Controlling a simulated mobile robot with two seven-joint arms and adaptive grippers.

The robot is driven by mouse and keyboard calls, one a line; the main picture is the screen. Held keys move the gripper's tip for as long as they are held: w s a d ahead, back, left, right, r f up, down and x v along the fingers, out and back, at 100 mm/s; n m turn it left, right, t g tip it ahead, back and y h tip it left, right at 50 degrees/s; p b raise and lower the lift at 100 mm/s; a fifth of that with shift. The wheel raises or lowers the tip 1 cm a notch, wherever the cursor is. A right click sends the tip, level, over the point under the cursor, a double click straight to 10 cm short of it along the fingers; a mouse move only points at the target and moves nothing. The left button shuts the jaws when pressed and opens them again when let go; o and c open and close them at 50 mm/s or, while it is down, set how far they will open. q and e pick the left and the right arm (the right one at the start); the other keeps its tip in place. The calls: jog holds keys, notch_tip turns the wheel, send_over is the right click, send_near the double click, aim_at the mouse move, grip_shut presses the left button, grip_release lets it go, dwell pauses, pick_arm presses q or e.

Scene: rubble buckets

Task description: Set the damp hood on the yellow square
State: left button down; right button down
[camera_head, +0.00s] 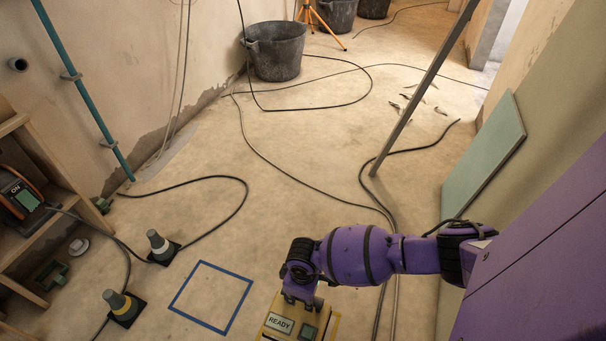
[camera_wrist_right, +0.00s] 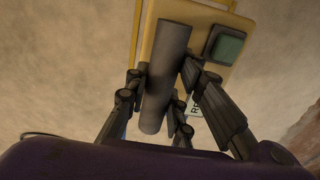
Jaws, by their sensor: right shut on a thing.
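The damp hood appears to be the yellow box (camera_head: 274,337) with a READY label and a small dark screen, at the bottom edge of the head view. My right gripper (camera_head: 302,296) is above it. In the right wrist view, my right gripper (camera_wrist_right: 163,92) is shut on the hood's grey bar handle (camera_wrist_right: 172,55). The hood's yellow face (camera_wrist_right: 205,15) and greenish screen show behind the handle. Thin yellow lines (camera_wrist_right: 134,35) show beside the hood there; they may belong to the yellow square, but I cannot tell. The hood's underside is hidden. My left gripper is out of view.
A blue outlined square (camera_head: 212,296) lies on the floor, left of the hood. Two grey-and-yellow cones (camera_head: 159,244) on dark bases stand further left, near a wooden shelf (camera_head: 45,240). Black cables cross the floor. A slanted pole (camera_head: 425,85) and leaning board (camera_head: 485,155) are at right.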

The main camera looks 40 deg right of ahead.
aim_at(303, 306)
notch_tip(303, 306, down, 5)
jog(key=b, duration=0.3)
jog(key=shift+f, duration=0.15)
jog(key=shift+f+b, duration=0.3)
jog(key=shift+f, duration=0.45)
jog(key=shift+f+b, duration=0.35)
jog(key=shift+f, duration=0.2)
jog(key=c, duration=1.4)
grip_release()
jog(key=shift+c, duration=0.2)
